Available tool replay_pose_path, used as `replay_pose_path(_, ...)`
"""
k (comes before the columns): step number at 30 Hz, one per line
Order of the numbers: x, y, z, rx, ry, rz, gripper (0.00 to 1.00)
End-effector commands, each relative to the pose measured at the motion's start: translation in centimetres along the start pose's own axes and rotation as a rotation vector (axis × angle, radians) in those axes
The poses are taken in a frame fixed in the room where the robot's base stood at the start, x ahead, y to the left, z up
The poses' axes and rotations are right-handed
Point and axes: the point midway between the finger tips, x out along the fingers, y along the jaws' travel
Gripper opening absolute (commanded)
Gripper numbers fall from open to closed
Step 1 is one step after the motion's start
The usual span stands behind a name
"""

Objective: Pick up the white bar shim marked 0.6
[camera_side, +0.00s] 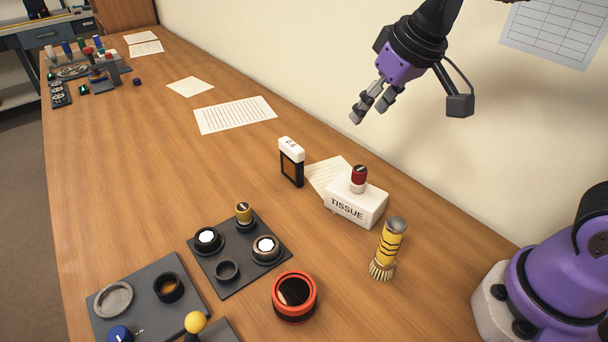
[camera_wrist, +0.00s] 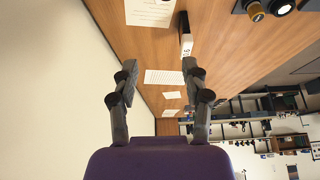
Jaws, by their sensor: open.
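The white bar shim (camera_side: 291,146), marked 0.6, sits upright on top of a dark frame-like holder (camera_side: 291,168) near the middle of the table. It also shows in the wrist view (camera_wrist: 187,46), just beyond the tip of the right-hand finger. My gripper (camera_side: 369,111) is open and empty, high above the table near the wall, up and to the right of the shim in the side view. In the wrist view my gripper (camera_wrist: 159,67) shows both fingers well apart, with only table and paper seen between them.
A tissue box (camera_side: 352,211) with a red-capped bottle (camera_side: 359,177) on it stands right of the holder.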

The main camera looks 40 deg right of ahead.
Motion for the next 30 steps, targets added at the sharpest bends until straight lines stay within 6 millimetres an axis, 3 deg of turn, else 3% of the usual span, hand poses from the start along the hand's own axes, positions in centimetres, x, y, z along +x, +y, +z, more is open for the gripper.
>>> replay_pose_path(3,3.9,-1.8,-3.5,-0.001,-0.029,0.003,0.54)
replay_pose_path(9,9.2,-4.1,-6.5,0.002,-0.048,0.010,0.54)
replay_pose_path(14,11.2,-4.8,-7.0,0.004,-0.051,0.013,0.54)
replay_pose_path(21,15.1,-4.8,-6.8,0.004,-0.054,0.014,0.54)
replay_pose_path(30,18.4,-5.2,-6.2,0.003,-0.054,0.014,0.54)
